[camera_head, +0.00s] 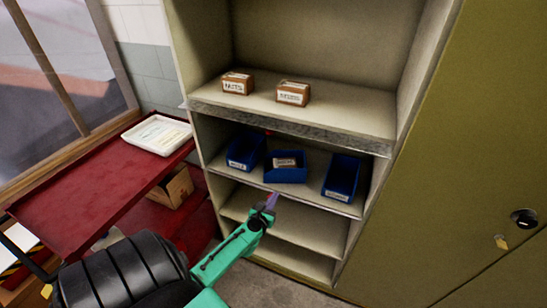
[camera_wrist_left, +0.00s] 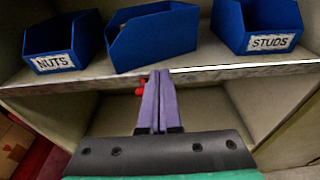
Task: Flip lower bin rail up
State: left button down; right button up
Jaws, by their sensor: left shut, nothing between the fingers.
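The lower bin shelf has a thin metal front edge (camera_head: 290,190), which looks flat against the shelf front; I cannot clearly separate the rail from it. In the left wrist view this edge (camera_wrist_left: 230,72) runs across just beyond my fingers. My left gripper (camera_head: 271,200) is shut and empty, just below and in front of this edge; its purple fingers (camera_wrist_left: 160,78) point at it, and I cannot tell whether they touch. A small red part (camera_wrist_left: 141,88) shows beside the fingers, under the edge. My right gripper is not in view.
Blue bins stand on the lower shelf: NUTS (camera_wrist_left: 52,48), a middle one (camera_head: 285,168) and STUDS (camera_wrist_left: 262,32). A red cart (camera_head: 90,190) with a white tray (camera_head: 158,134) stands left. The compartment below is empty.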

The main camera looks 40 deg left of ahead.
pick_arm(q)
jog(key=shift+w+a+r+p, duration=0.25)
jog(key=shift+w+r+p, duration=0.1)
jog(key=shift+w+r, duration=0.3)
jog(key=shift+w+a+r+p, duration=0.25)
jog(key=shift+w+r+p, duration=0.15)
jog(key=shift+w, duration=0.3)
jog(key=shift+w+r, duration=0.1)
dwell(1.0)
